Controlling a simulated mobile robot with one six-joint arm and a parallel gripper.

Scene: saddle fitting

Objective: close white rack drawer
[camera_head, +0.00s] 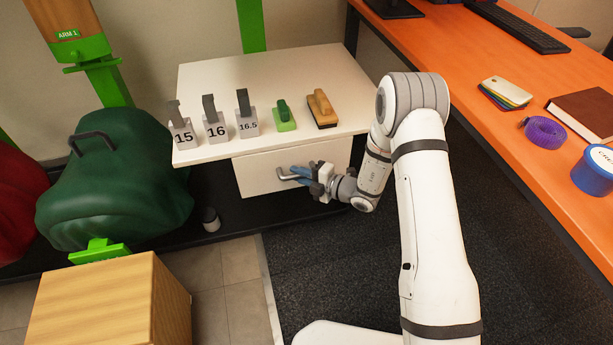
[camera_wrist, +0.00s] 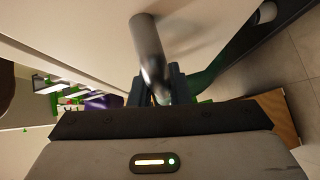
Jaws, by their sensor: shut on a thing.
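The white rack drawer (camera_head: 262,171) sits under the white rack top (camera_head: 335,72). Its front shows below the top's front edge; how far it stands out is hard to tell. A grey metal handle (camera_head: 284,176) is on the drawer front. My gripper (camera_head: 303,174) is at the handle, its blue-grey fingers shut on it. In the wrist view the handle (camera_wrist: 147,45) runs down from the white drawer front (camera_wrist: 90,50) to between my fingers (camera_wrist: 162,88).
Numbered holders (camera_head: 215,127), a green brush (camera_head: 284,117) and a wooden brush (camera_head: 321,108) stand on the rack top. A green saddle (camera_head: 115,185) is at left, a wooden box (camera_head: 110,305) at front left. An orange desk (camera_head: 440,50) lies right. Dark floor (camera_head: 310,250) is clear.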

